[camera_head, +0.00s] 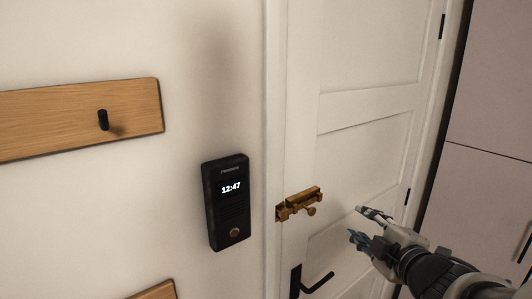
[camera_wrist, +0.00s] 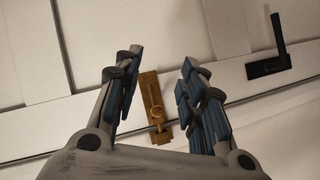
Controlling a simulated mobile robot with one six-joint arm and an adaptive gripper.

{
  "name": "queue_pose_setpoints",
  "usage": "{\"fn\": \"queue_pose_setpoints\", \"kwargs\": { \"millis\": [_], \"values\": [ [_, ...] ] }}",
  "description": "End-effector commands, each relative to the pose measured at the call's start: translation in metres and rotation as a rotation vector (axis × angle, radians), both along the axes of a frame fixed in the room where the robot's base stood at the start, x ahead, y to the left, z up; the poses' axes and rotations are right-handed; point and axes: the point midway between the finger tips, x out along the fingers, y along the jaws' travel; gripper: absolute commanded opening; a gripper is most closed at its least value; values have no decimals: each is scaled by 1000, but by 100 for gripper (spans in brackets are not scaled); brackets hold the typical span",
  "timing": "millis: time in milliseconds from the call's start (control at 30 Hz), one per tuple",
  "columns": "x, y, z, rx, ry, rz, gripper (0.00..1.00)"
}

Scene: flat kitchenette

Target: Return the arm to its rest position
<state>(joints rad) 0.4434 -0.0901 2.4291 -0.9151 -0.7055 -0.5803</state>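My gripper (camera_head: 364,224) is in front of the white door (camera_head: 372,88), to the right of the brass bolt latch (camera_head: 299,203) in the head view. Its fingers are spread and nothing is between them. In the wrist view my gripper (camera_wrist: 153,88) has its two blue-padded fingers apart, and the brass latch (camera_wrist: 152,100) shows beyond the gap between them. The fingers look apart from the latch. My arm comes in from the lower right of the head view.
A black door handle (camera_head: 310,281) sits below the latch. A black intercom (camera_head: 228,202) reading 12:47 hangs on the wall left of the door frame. A wooden hook board (camera_head: 60,118) is further left. A tall pinkish cabinet (camera_head: 490,110) stands at the right.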

Motion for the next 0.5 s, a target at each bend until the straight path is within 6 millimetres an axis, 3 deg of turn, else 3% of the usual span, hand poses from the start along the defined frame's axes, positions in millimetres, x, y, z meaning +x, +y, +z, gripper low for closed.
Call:
{"fn": "queue_pose_setpoints", "kwargs": {
  "millis": [167,267,367,500],
  "values": [
    [-38,-16,-6,196,149,-321,38],
    [-74,-15,-20,348,251,-486,38],
    [-118,-2,-40,510,372,-629,38],
    [-183,31,-69,719,566,-777,38]
  ]
}}
